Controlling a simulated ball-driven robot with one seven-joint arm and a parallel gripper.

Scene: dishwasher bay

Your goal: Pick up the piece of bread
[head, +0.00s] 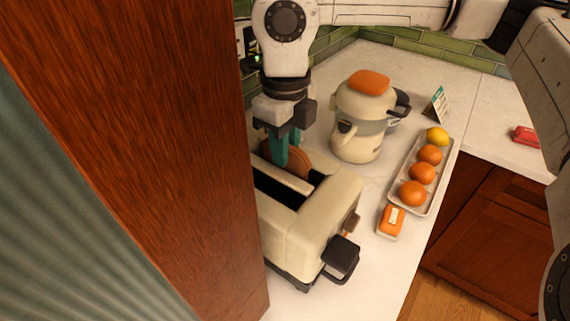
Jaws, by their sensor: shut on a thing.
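A tall wooden panel (150,130) stands close at left. A cream cooker (358,125) with an orange-topped lid stands behind the toaster. A tray (428,190) holds several oranges and a lemon. An orange packet (391,221) lies nearby.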

